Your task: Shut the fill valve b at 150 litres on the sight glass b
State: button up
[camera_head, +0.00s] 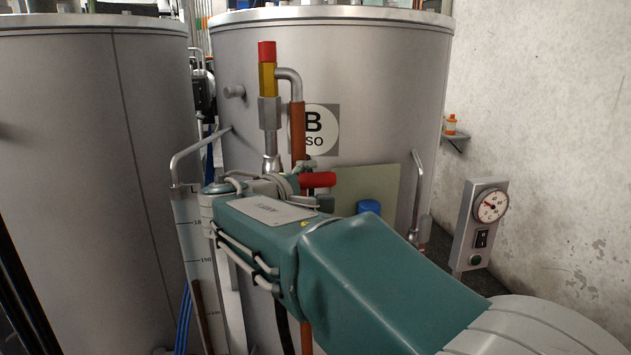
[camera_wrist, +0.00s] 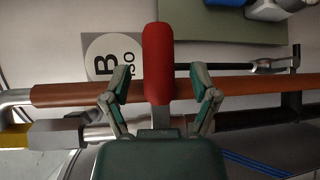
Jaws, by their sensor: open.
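A red valve handle (camera_head: 318,180) sticks out sideways in front of tank B; I see no label naming it fill valve b. In the wrist view the red handle (camera_wrist: 157,55) stands crosswise to the orange-brown pipe. My gripper (camera_wrist: 161,78) is open, with one finger on each side of the handle and gaps between. In the head view my arm hides most of the gripper. The sight glass (camera_head: 190,235) at the left has a 150 mark. A reddish-brown column (camera_head: 200,310) shows in it, its top seeming a little below that mark.
Tank B (camera_head: 370,90) fills the middle, and another tank (camera_head: 80,150) stands at the left. A red-topped yellow fitting (camera_head: 267,80) rises above the gripper. A gauge box (camera_head: 483,215) with a switch stands at the right by the wall.

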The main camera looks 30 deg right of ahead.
jog(key=shift+x, duration=1.1)
jog(key=shift+a, duration=0.1)
grip_shut()
jog(key=shift+r, duration=0.1)
notch_tip(320, 180, up, 2)
jog(key=n+t+h, duration=0.1)
jog(key=n+h, duration=0.1)
jog(key=shift+a+n, duration=0.15)
jog(key=shift+n, duration=0.15)
jog(key=shift+w+a+r+n+t+h, duration=0.1)
jog(key=shift+a+r+n+t+h, duration=0.1)
jog(key=shift+r+n+t+h, duration=0.35)
jog(key=shift+w+a+r+n+t+h, duration=0.1)
jog(key=shift+a+r+n+t+h, duration=0.1)
jog(key=shift+r+n+t+h, duration=0.35)
jog(key=shift+f, duration=0.1)
grip_release()
jog(key=v, duration=1.2)
jog(key=shift+a, duration=0.15)
